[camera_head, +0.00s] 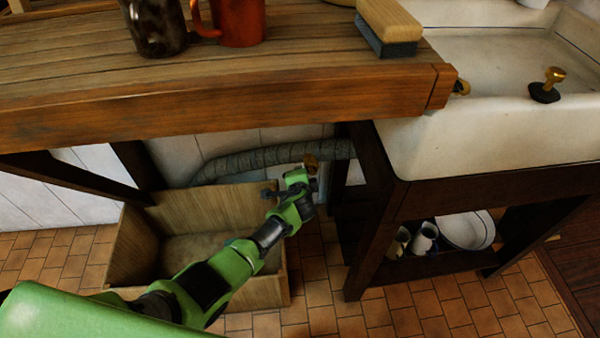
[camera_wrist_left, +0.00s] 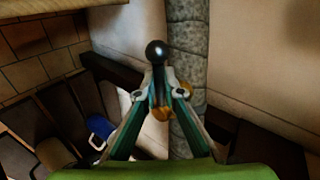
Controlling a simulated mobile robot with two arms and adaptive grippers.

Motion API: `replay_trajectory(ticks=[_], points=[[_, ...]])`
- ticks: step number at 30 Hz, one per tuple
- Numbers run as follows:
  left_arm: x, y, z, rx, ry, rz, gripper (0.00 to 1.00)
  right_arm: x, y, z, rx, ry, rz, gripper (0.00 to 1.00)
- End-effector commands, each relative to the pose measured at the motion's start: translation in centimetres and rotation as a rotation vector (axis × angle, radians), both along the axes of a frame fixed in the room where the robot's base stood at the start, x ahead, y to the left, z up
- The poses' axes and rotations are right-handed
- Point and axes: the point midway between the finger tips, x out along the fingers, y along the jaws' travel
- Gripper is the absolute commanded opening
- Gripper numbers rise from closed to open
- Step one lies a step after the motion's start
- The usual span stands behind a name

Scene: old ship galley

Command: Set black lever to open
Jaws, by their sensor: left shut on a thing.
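The black lever shows in the left wrist view as a dark stem with a round black knob (camera_wrist_left: 156,50). My left gripper (camera_wrist_left: 158,88) is shut on the stem, and the knob sticks out past the fingertips. Brass valve parts (camera_wrist_left: 162,113) show between and beside the fingers, against a grey wrapped pipe (camera_wrist_left: 188,75). In the head view the valve's brass part (camera_head: 311,162) shows beside the pipe (camera_head: 265,160), below the wooden counter. My left arm reaches there from the lower left; its fingers are not clear in that view. My right gripper is not in view.
A wooden crate (camera_head: 283,292) stands on the tiled floor under my left arm. The counter's thick edge (camera_head: 220,107) overhangs the pipe. A white sink (camera_head: 490,140) on a dark frame stands to the right, with crockery on its lower shelf (camera_head: 440,262).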

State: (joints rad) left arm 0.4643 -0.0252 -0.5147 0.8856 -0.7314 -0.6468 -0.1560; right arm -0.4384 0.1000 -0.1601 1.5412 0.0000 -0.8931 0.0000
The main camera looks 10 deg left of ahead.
Motion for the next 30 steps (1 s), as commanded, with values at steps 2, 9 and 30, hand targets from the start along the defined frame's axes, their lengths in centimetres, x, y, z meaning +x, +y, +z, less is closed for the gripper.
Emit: replay_trajectory(ticks=[2,9,30], points=[[0.04,-0.21,0.28,0.031,0.009,-0.004,0.0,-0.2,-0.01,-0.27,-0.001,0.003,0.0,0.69],[0.01,-0.16,0.48,0.089,0.028,-0.004,0.0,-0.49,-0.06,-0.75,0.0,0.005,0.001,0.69],[-0.02,-0.04,0.48,0.101,0.033,-0.003,0.25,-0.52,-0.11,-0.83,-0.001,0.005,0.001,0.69]])
